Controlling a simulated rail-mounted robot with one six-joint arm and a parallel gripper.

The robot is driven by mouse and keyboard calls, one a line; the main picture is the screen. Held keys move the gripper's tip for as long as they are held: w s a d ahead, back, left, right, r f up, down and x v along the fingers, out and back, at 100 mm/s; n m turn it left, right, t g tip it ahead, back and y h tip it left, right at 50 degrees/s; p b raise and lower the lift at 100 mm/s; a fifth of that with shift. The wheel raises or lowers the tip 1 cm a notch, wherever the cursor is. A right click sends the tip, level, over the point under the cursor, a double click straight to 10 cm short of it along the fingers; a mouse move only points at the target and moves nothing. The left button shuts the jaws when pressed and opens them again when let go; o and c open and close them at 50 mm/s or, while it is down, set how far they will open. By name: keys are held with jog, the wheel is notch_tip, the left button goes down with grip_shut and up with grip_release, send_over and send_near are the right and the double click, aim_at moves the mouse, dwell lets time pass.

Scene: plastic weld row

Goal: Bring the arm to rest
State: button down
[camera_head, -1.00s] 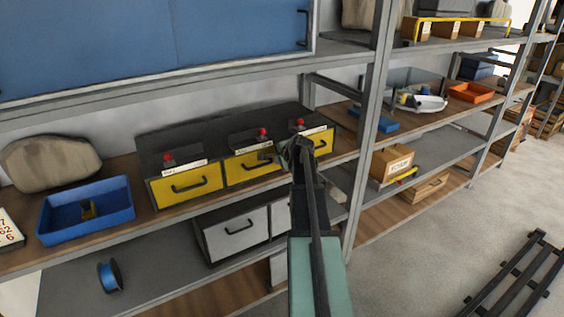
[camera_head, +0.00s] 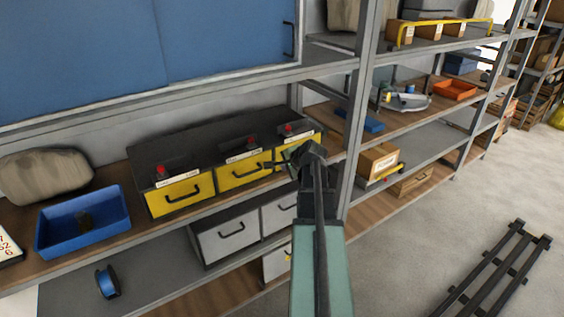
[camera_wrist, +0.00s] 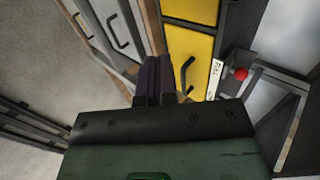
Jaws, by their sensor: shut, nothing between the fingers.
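My gripper (camera_head: 285,160) is at the end of my arm, in front of the right part of the yellow drawer row in the head view. In the wrist view my gripper (camera_wrist: 154,72) has its two dark fingers together with nothing between them. A yellow drawer (camera_wrist: 191,62) with a black handle lies beyond the fingers in the wrist view. The fingers look apart from it. In the head view, part of the rightmost yellow drawer (camera_head: 306,142) is hidden behind my gripper and wrist.
A black cabinet (camera_head: 205,137) with yellow drawers and red knobs stands on the shelf. White drawers (camera_head: 225,236) sit below. A blue tray (camera_head: 110,212) is at the left. A grey shelf post (camera_head: 357,110) stands close right of my arm. Open floor (camera_head: 430,240) and a dark rack (camera_head: 497,270) lie right.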

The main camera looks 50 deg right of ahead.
jog(key=shift+f, duration=0.1)
jog(key=s+a+f+n+g, duration=0.1)
jog(key=a+n, duration=0.6)
jog(key=a, duration=0.7)
jog(key=s+a+f+n+g+y, duration=0.1)
jog(key=a+n+g, duration=0.4)
jog(key=a, duration=1)
jog(key=s+a+f+n+g+y, duration=0.1)
jog(key=s+a+f+n+g, duration=0.2)
jog(key=a, duration=1.2)
jog(key=s+n, duration=0.2)
jog(key=n, duration=0.3)
jog(key=shift+a+f+n, duration=0.2)
jog(key=shift+n, duration=0.1)
